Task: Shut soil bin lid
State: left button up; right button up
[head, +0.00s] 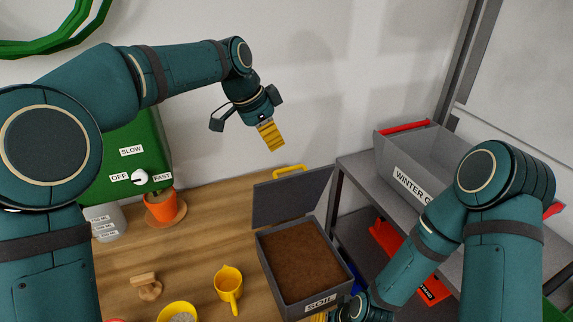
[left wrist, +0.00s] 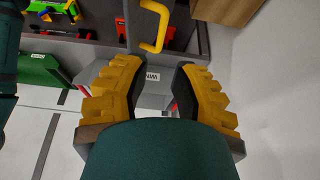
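The grey soil bin (head: 345,285), filled with brown soil, stands on the wooden bench with its label facing front. Its lid (head: 290,200) is raised, standing up along the bin's back edge. A yellow handle (head: 289,171) is on the lid's top edge; it also shows in the left wrist view (left wrist: 155,25). My left gripper (head: 270,135) is above and slightly left of the handle, apart from it. In the left wrist view its yellow fingers (left wrist: 158,65) are spread with nothing between them. My right gripper is low beside the bin's front right corner, its fingers mostly hidden or cut off.
An orange plant pot (head: 162,207), a yellow jug (head: 228,285), a small wooden stamp-like tool (head: 147,287) and a yellow bowl (head: 178,312) stand left of the bin. A grey shelf with a winter-labelled bin (head: 415,180) stands right. Clear wall lies behind the lid.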

aim_at(287, 169)
pick_arm(q)
jog(key=x, duration=1)
jog(key=shift+w+b, duration=0.15)
jog(key=shift+b, duration=0.2)
grip_shut()
jog(key=shift+f, duration=0.1)
